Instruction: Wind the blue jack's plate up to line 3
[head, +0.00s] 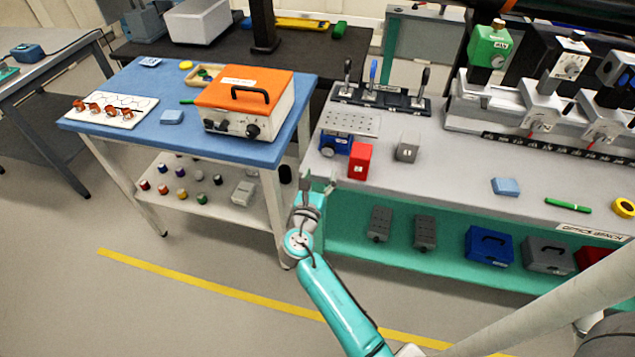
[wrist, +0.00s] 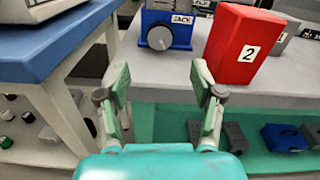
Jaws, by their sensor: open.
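The plate's height lines cannot be made out. My gripper (head: 319,181) is in front of the bench's left end, below and short of the jack. In the wrist view my gripper (wrist: 158,84) is open and empty, its fingers apart from the knob and jack.
A red block (wrist: 240,46) marked 2 stands right of the jack, close to the knob's side. A grey block (head: 407,147) is further right. A blue-topped table (head: 142,78) stands left, with a gap before the bench. Bench space right of the blocks is mostly free.

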